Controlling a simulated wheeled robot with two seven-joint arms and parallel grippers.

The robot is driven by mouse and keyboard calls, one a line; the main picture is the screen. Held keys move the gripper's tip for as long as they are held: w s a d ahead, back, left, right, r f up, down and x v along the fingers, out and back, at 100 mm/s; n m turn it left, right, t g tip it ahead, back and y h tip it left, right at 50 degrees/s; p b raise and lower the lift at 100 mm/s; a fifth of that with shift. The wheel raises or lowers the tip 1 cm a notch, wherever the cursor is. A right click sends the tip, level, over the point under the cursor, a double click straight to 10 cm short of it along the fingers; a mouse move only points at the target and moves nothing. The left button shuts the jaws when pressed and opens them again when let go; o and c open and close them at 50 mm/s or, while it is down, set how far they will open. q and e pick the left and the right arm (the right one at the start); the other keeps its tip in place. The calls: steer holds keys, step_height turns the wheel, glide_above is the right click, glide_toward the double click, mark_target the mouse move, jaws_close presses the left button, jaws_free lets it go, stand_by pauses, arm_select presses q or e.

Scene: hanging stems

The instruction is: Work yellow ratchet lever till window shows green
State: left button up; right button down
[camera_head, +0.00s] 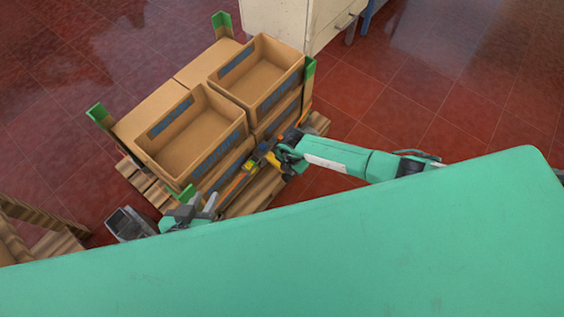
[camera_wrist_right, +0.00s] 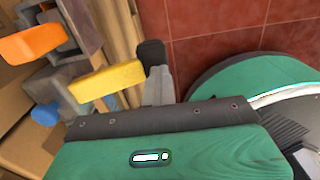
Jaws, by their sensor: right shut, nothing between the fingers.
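The yellow ratchet lever (camera_head: 272,159) is on the near side of the strapped boxes. In the right wrist view the yellow lever (camera_wrist_right: 106,80) sticks out from a grey ratchet body (camera_wrist_right: 58,82). My right gripper (camera_head: 283,163) is beside the lever; in the wrist view its dark fingertips (camera_wrist_right: 152,55) are shut and empty, close to the lever's free end. I cannot tell whether they touch it. No window showing green can be made out. My left gripper (camera_head: 196,207) is open and empty near the pallet's lower corner, away from the lever.
Cardboard boxes (camera_head: 158,160) with green corner guards (camera_head: 98,114) are stacked on a wooden pallet (camera_head: 142,183). An orange piece (camera_wrist_right: 32,44) and a blue piece (camera_wrist_right: 45,114) sit by the ratchet. A pale cabinet (camera_head: 285,22) stands behind. Red tiled floor is clear at right.

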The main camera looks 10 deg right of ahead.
steer(key=shift+w+a+f+b, duration=0.2)
steer(key=shift+f+b, duration=0.25)
steer(key=shift+f, duration=0.15)
steer(key=r+p, duration=0.3)
steer(key=p, duration=0.1)
steer(key=shift+s+d+r, duration=0.15)
steer(key=shift+s+d, duration=0.2)
steer(key=shift+s, duration=0.05)
